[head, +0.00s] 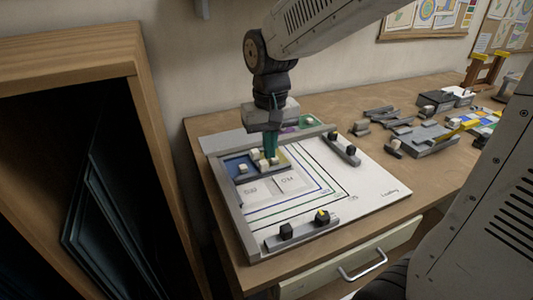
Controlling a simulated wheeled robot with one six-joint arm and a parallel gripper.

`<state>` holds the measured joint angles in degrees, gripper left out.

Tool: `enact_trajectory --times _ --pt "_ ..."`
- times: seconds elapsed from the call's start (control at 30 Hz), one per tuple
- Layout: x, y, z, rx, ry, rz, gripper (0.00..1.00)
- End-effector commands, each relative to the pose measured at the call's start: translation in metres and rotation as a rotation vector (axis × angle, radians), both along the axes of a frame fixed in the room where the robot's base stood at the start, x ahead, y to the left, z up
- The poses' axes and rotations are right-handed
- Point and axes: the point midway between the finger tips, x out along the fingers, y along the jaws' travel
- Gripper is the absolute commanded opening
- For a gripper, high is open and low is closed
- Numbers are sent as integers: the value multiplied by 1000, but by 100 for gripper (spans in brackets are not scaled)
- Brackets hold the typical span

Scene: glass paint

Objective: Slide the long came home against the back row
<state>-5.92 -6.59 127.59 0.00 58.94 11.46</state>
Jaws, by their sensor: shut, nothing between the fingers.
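My gripper (270,147) points down over the back part of the white work board (375,192), its teal fingers shut with nothing seen between them. A long grey strip, which looks like the long came (262,176), lies along the front edge of the blue glass piece (232,163) and the yellow one beside it. Small pale blocks (242,169) sit on or by this glass. Behind it are purple and green (308,122) pieces of the back row, partly hidden by my gripper. I cannot tell whether the strip touches the glass or the fingers touch anything.
Grey bars with dark knobs stand at the board's front (302,233) and right (343,149). A grey rail (226,143) runs along its back left. Grey parts and a tray (425,139) lie to the right. A wooden cabinet (151,125) stands left.

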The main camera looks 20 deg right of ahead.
Motion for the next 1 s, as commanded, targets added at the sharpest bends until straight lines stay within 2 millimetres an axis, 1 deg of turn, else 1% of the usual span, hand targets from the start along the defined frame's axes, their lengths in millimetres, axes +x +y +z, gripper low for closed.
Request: enact_trajectory --times 0.17,0.4,0.5,0.6,0.7,0.83,1.0 --pt "0 -6 -29 0 6 -11 0" --pt "0 -6 -82 0 7 -11 0" --pt "2 -5 -98 -1 5 -10 0" --pt "21 -7 -95 0 1 -10 0" --pt "32 -7 -95 0 1 -8 0" --pt "39 -8 -95 0 2 -7 0" --pt "41 -8 -94 0 1 -7 0"
